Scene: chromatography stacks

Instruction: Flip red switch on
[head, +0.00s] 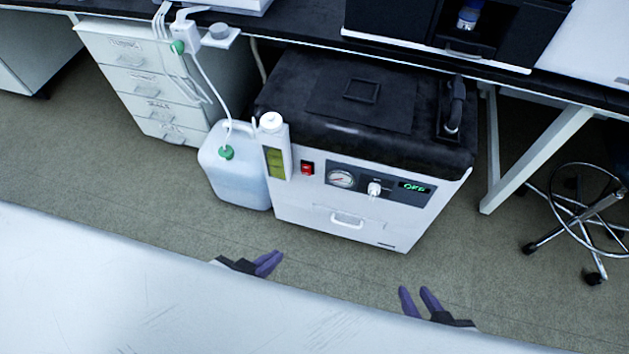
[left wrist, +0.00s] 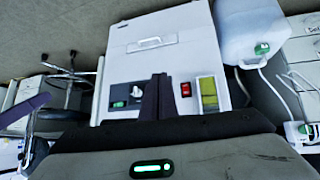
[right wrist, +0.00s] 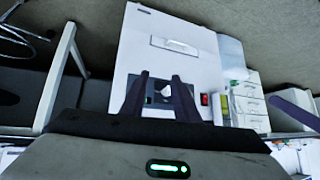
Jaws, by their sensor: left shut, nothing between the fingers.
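The red switch (head: 307,168) is on the front panel of a white machine with a black top (head: 345,219), left of a round gauge (head: 341,179). A small green display (head: 414,187) on that panel appears to read "OFF". The switch also shows in the left wrist view (left wrist: 186,90) and the right wrist view (right wrist: 205,99). My left gripper (head: 275,257) is shut and empty, in front of the machine and apart from it, below the switch in the head view. My right gripper (head: 415,293) is open and empty, further right and apart from the machine.
A translucent jug (head: 236,180) with a green cap stands left of the machine, with a tube running up from it. White drawers (head: 150,92) are behind it. A wheeled stool (head: 590,215) is at the right. The floor in front of the machine is clear.

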